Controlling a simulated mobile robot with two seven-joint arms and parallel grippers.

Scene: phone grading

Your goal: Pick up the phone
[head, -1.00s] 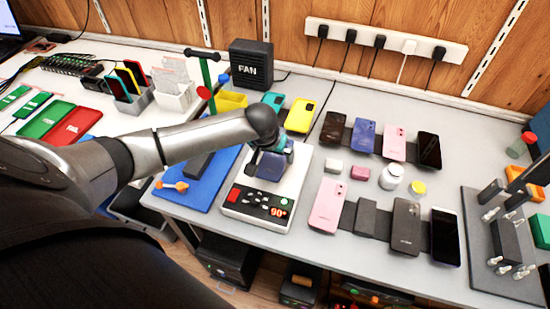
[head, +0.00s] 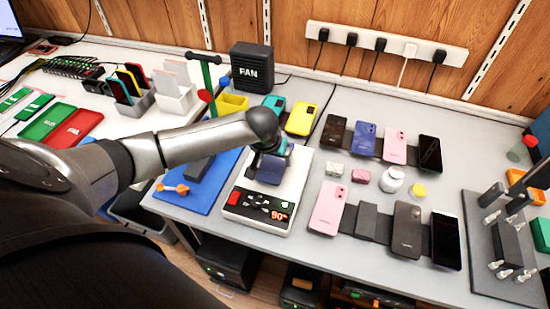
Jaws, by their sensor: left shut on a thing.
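A dark blue phone (head: 271,169) is at the white heating station (head: 289,196), whose display reads about 90. My left gripper (head: 277,152) is shut on this phone, over the station's plate. The wrist and arm hide part of the gripper and the phone's far edge, and I cannot tell whether the phone touches the plate. My right gripper is not in view.
Several phones lie on dark stands to the right, including a blue phone (head: 364,138) and a pink phone (head: 328,208). A blue mat (head: 196,193) lies left of the station. A metal fixture (head: 505,245) stands at the right. A black fan box (head: 251,66) stands behind.

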